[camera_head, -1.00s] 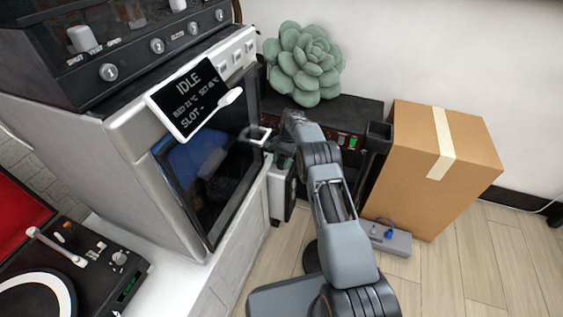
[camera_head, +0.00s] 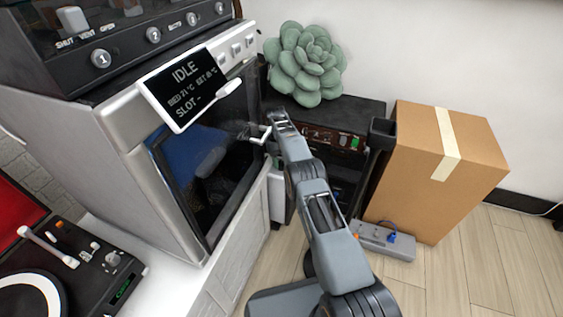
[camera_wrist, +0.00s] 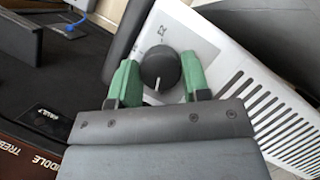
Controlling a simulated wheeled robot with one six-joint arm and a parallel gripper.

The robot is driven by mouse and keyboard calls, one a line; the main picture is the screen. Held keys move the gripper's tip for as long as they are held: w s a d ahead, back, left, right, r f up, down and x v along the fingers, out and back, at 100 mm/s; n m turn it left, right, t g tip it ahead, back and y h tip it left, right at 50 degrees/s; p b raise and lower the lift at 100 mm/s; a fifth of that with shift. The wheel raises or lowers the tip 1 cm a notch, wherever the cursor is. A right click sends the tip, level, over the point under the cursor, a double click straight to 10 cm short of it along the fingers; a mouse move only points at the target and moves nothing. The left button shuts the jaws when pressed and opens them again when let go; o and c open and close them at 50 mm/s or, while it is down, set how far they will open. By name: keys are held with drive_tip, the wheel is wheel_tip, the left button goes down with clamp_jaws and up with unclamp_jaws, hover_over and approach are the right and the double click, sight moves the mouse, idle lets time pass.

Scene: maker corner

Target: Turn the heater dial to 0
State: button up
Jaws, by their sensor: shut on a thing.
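The heater shows in the wrist view as a white panel (camera_wrist: 243,92) with dark vent slots. Its round black dial (camera_wrist: 160,68) has a white pointer line, which points down in the picture. A small mark is printed on the panel above the dial. My gripper (camera_wrist: 159,62) has green finger pads on either side of the dial and is shut on it. In the head view my gripper (camera_head: 279,118) is beside the white machine's door handle. A white strip low behind the machine (camera_head: 277,195) appears to be the heater; the dial is hidden there.
A dark amplifier (camera_head: 340,112) with a succulent (camera_head: 304,63) is behind. A cardboard box (camera_head: 436,170) and power strip (camera_head: 383,241) are right. Floor at lower right is clear.

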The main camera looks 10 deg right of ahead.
drive_tip(key=shift+w+r+n+t+h+p, duration=0.15)
drive_tip(key=shift+n+h+p, duration=0.2)
drive_tip(key=shift+n, duration=0.45)
drive_tip(key=shift+s+n+t+h+p, duration=0.1)
drive_tip(key=shift+n+t+h+p, duration=0.2)
drive_tip(key=shift+n, duration=0.8)
drive_tip(key=o, duration=0.9)
